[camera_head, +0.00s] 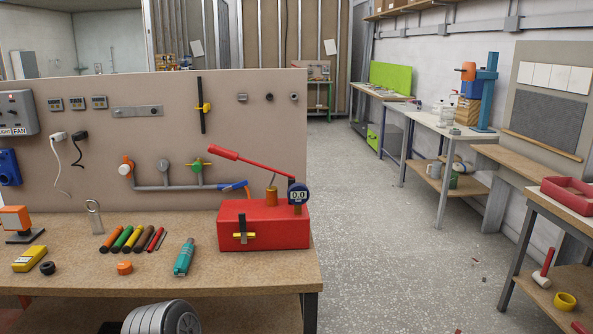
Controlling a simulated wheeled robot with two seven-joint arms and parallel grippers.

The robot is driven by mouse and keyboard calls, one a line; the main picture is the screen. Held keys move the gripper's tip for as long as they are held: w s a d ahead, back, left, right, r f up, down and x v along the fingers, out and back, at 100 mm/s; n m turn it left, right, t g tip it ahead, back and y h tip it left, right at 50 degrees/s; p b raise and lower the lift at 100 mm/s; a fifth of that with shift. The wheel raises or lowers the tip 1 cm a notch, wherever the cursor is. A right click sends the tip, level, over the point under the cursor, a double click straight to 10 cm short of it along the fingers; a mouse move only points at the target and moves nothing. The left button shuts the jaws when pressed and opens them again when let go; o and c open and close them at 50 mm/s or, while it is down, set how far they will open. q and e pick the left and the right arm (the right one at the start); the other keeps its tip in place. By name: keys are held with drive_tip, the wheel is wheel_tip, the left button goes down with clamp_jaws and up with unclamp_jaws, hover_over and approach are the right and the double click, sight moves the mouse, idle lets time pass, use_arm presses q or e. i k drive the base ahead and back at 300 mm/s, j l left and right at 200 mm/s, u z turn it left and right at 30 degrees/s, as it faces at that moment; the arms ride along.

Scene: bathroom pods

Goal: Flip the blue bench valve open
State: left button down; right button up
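The blue valve handle (234,185) is at the right end of the grey pipe (165,187) that runs along the back panel above the workbench. It is small and slightly tilted, just behind and above the red pump box (275,237). I cannot tell from this view whether the valve is open or closed. Neither of my grippers is in view.
The pipe also carries orange, grey and green valves (197,166). The red pump lever (237,158) reaches over the blue handle. A digital gauge (298,195) stands on the box. Coloured rods (125,238) and a teal tool (184,257) lie on the workbench (90,280).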

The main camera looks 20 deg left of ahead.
sight(245, 183)
drive_tip(key=i+z, duration=0.35)
drive_tip(key=i, duration=1.6)
